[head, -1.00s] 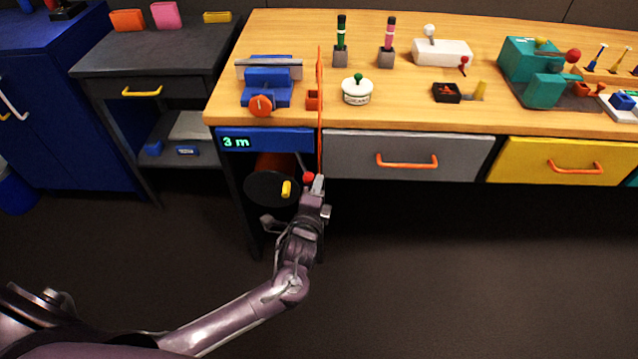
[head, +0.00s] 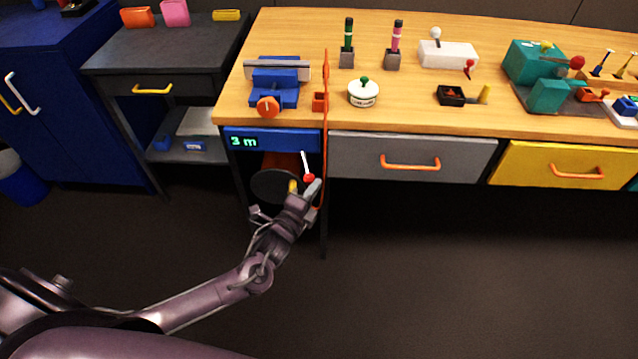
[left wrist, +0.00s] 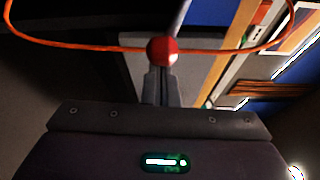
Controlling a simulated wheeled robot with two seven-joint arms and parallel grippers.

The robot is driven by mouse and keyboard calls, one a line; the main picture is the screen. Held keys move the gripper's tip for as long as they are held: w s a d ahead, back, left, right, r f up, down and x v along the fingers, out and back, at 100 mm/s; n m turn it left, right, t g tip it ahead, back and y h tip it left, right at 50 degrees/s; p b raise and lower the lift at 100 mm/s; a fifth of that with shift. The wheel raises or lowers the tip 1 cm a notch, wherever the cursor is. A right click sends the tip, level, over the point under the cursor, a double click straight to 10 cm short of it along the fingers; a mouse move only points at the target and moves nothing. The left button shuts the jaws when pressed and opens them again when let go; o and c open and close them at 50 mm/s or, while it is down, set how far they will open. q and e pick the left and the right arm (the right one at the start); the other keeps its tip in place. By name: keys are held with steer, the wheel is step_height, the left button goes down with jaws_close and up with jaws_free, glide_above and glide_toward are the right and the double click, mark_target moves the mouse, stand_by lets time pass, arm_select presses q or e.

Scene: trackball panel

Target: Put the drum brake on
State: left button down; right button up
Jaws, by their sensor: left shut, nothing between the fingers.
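The drum (head: 270,186) hangs under the left end of the bench, with a dark round face and a yellow handle (head: 293,187). A thin pale brake lever (head: 304,162) with a red ball knob (head: 309,178) stands at its right, tilted slightly. My left gripper (head: 314,187) is shut and empty, close against the knob's lower right; the arm hides part of the drum. In the left wrist view the red knob (left wrist: 162,51) is just beyond the closed fingertips (left wrist: 160,76). I cannot tell whether they touch. My right gripper is not in view.
An orange cord (head: 326,120) hangs down the bench front right beside the gripper and crosses the left wrist view (left wrist: 85,44). A blue display (head: 270,140) reading "3 m" is above the drum. A grey drawer (head: 450,165) is at right. Floor in front is clear.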

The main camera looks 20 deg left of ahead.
arm_select(q)
steer(key=a+m+h, duration=0.1)
steer(key=h, duration=0.1)
steer(key=s+a+m+g+h, duration=0.1)
steer(key=h, duration=0.1)
steer(key=shift+a+m, duration=0.4)
steer(key=shift+s+a+m+g+h+b, duration=0.15)
steer(key=shift+a+m+g+h+b, duration=0.9)
steer(key=shift+h, duration=0.3)
steer(key=shift+s+a+m+g+h+b, duration=0.15)
steer(key=shift+a+m+g+h+b, duration=0.8)
steer(key=shift+a+h, duration=0.35)
arm_select(e)
steer(key=w+a+r, duration=0.2)
steer(key=w+r, duration=0.3)
steer(key=r, duration=0.1)
steer(key=shift+w+a, duration=0.15)
steer(key=shift+w, duration=0.2)
arm_select(q)
steer(key=shift+d, duration=0.1)
